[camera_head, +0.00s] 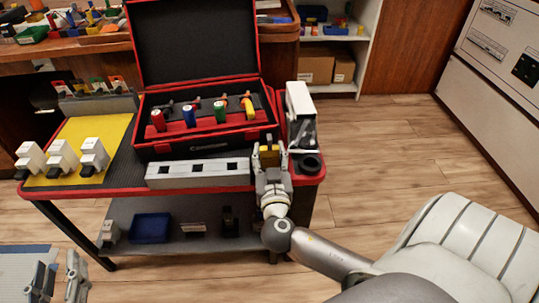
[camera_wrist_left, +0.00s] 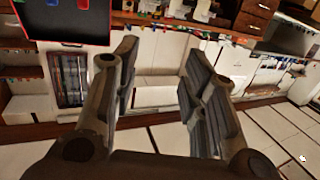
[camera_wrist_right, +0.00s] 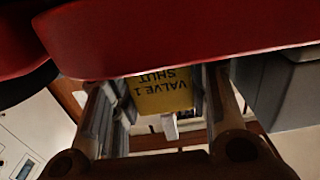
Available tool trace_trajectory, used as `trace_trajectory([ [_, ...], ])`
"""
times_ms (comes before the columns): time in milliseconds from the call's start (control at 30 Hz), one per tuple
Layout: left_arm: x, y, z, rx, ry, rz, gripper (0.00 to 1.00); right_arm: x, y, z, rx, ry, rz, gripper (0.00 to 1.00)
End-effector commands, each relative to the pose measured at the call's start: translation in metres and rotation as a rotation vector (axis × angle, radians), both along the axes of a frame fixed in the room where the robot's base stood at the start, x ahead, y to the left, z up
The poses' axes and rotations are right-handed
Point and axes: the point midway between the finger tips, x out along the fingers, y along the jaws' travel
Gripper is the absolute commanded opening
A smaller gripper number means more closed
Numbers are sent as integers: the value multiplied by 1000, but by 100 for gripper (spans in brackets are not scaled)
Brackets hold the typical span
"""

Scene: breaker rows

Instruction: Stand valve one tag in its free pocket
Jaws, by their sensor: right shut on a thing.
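The yellow valve one tag (camera_wrist_right: 160,92) reads "VALVE 1 SHUT", upside down in the right wrist view. My right gripper (camera_head: 269,160) is shut on it, and the tag (camera_head: 269,154) sits between its fingers at the table's right part. A long pale grey block (camera_head: 180,181) with dark square pockets lies along the table's front edge, left of the right gripper. The tag is held apart from it, beyond its right end. I cannot tell how deep the pockets are. My left gripper (camera_head: 60,283) is open and empty, low at the left; its spread fingers show in the left wrist view (camera_wrist_left: 160,85).
An open red case (camera_head: 203,139) with coloured padlocks stands behind the block. A pale upright box (camera_head: 300,105) and a dark ring (camera_head: 310,163) are close to the right gripper. White breakers (camera_head: 62,155) stand on a yellow mat (camera_head: 98,127) at the left.

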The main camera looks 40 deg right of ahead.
Motion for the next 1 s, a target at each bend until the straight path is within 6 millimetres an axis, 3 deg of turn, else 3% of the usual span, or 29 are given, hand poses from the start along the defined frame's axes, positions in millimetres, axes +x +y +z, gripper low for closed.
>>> trace_trajectory([
  [133,0,-1,3,-6,-20,-2,40,0,0,-1,0,0,0,20],
  [167,0,-1,5,-7,-26,-2,40,0,0,-1,0,0,0,47],
  [200,0,-1,5,-8,-28,-2,40,0,0,-1,0,0,0,52],
  [633,1,-1,5,-5,-14,-2,40,0,0,1,0,0,0,52],
  [733,0,3,-9,15,54,5,40,0,0,3,0,0,0,52],
  [1000,-1,2,-10,14,53,4,40,-54,35,0,6,4,1,52],
])
